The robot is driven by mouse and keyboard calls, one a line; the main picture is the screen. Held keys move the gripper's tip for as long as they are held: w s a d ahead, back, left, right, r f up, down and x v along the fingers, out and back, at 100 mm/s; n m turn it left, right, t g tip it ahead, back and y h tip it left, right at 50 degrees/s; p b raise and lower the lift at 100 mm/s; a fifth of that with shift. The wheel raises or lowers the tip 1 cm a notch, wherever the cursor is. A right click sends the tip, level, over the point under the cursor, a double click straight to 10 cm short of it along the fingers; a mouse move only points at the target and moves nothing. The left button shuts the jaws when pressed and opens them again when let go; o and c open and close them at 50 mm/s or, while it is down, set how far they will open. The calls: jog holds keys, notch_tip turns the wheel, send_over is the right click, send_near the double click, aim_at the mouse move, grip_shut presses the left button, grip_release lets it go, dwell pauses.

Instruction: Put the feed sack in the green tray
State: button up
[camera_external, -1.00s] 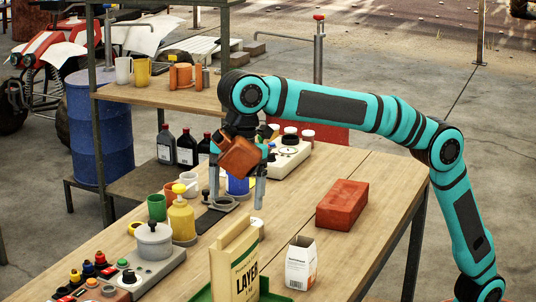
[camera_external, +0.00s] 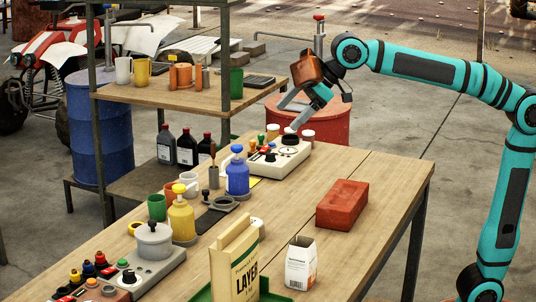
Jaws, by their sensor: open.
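The feed sack (camera_external: 236,264) is a tan paper sack marked "LAYER". It stands upright at the near edge of the table in the external view. The green tray (camera_external: 202,295) shows only in part at the bottom edge, around the foot of the sack; the sack appears to stand in or just behind it, and I cannot tell which. My gripper (camera_external: 313,112) is open and empty, raised over the far end of the table, well away from the sack.
A red brick (camera_external: 342,204) and a white carton (camera_external: 301,263) stand right of the sack. A yellow bottle (camera_external: 181,220), a blue bottle (camera_external: 237,177), a grey pot (camera_external: 153,241) and a control box (camera_external: 277,158) line the left side. A shelf (camera_external: 165,95) stands behind.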

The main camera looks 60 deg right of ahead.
jog(key=s+d+f+m+t+h, duration=0.1)
jog(key=s+d+f+m+t, duration=0.2)
jog(key=s+d, duration=0.4)
jog(key=s+d+f+m+t+h, duration=0.2)
jog(key=s+d, duration=0.6)
jog(key=d, duration=0.4)
jog(key=s+d+f+m+t+h, duration=0.1)
jog(key=s+d+f+m+t, duration=0.3)
jog(key=s+d, duration=0.3)
jog(key=d+f+t, duration=0.1)
jog(key=d, duration=0.2)
jog(key=shift+s+f+m+h, duration=0.15)
jog(key=shift+f+m+h, duration=0.15)
jog(key=shift+m, duration=0.1)
jog(key=shift+d, duration=0.1)
jog(key=o, duration=0.4)
jog(key=shift+c, duration=0.2)
